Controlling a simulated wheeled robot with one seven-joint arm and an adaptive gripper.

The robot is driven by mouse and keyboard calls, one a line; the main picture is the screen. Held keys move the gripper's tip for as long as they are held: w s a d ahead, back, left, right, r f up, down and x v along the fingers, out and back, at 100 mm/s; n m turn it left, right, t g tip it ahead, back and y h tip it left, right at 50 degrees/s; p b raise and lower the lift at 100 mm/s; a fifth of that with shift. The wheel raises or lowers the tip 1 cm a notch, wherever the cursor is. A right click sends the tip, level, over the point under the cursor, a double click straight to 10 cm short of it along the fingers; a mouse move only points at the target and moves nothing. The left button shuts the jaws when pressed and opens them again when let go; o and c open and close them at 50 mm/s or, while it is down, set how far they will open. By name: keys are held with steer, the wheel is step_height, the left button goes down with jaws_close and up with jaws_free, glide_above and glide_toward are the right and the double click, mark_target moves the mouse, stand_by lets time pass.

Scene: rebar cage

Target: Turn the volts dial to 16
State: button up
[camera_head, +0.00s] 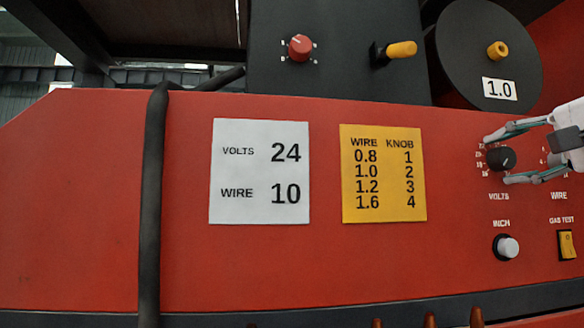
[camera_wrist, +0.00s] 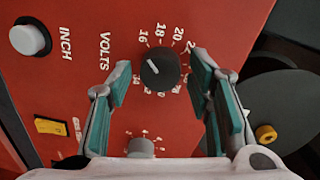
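The volts dial (camera_head: 501,159) is a round black knob on the red panel, above the VOLTS label. In the wrist view the dial (camera_wrist: 163,75) shows a short white pointer line angled up and left, near the 16 side of the printed scale; the exact setting is hard to tell. My gripper (camera_wrist: 160,68) is open, with one teal-padded finger on each side of the dial and a visible gap to it on both sides. In the head view my gripper (camera_head: 498,159) reaches in from the right, its fingers above and below the dial.
A white INCH button (camera_head: 508,247) and a yellow GAS TEST switch (camera_head: 567,245) sit below the dial. The grey wire knob (camera_wrist: 141,147) is close beside it, between my finger bases in the wrist view. A white card (camera_head: 260,172) reads VOLTS 24, WIRE 10.

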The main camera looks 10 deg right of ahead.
steer(key=shift+s, duration=0.15)
steer(key=s, duration=1.1)
steer(key=shift+s+d+r, duration=0.2)
steer(key=shift+s+r, duration=0.15)
steer(key=shift+s, duration=0.05)
